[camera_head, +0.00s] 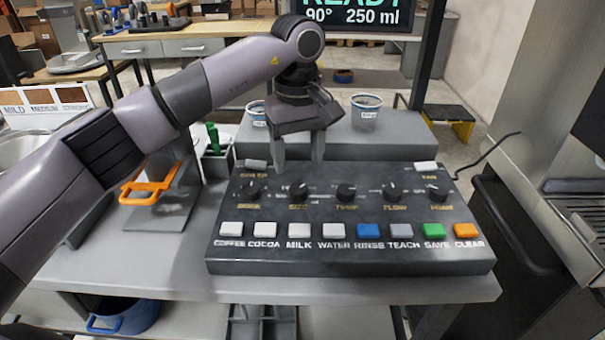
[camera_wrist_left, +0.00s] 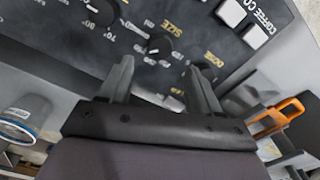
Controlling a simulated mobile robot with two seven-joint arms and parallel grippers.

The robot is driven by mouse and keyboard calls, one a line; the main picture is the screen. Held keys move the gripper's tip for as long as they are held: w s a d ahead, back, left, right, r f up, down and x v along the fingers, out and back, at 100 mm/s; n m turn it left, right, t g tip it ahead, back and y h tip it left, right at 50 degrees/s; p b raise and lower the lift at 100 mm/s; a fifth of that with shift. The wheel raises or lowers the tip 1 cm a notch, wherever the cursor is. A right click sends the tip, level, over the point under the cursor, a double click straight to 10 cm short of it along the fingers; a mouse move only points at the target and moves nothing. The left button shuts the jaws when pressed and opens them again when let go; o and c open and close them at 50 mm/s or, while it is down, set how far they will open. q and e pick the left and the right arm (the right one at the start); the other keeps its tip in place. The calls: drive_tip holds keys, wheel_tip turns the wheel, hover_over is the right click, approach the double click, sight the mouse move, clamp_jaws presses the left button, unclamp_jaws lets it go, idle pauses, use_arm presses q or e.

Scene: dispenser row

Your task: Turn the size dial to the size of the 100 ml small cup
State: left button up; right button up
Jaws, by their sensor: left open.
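The size dial (camera_head: 298,189) is a black knob with a white mark on the sloped dark control panel (camera_head: 345,265), second from left in the dial row. In the left wrist view the size dial (camera_wrist_left: 160,46) lies just beyond and between the fingertips. My left gripper (camera_head: 299,155) is open and empty above and behind this dial, fingers pointing down, apart from it. Two small labelled cups stand on the grey ledge behind: a left cup (camera_head: 257,116), partly hidden by my gripper, and a right cup (camera_head: 366,115). Their labels are too small to read.
The dose dial (camera_head: 251,190) and temp dial (camera_head: 346,193) flank the size dial. Coloured buttons line the panel's front. A screen (camera_head: 355,14) shows 90° and 250 ml. An orange-handled tool (camera_head: 150,186) and a green-handled item (camera_head: 213,138) stand left.

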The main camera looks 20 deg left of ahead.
sight(299, 188)
use_arm(q)
wheel_tip(299, 188, down, 6)
drive_tip(key=shift+s+f+p, duration=0.1)
drive_tip(key=shift+s+p, duration=0.05)
drive_tip(key=shift+p, duration=0.25)
use_arm(e)
drive_tip(key=shift+s+r, duration=0.3)
drive_tip(key=shift+s, duration=0.1)
use_arm(q)
drive_tip(key=c, duration=1)
drive_tip(key=shift+c, duration=0.2)
use_arm(e)
drive_tip(key=shift+w, duration=0.1)
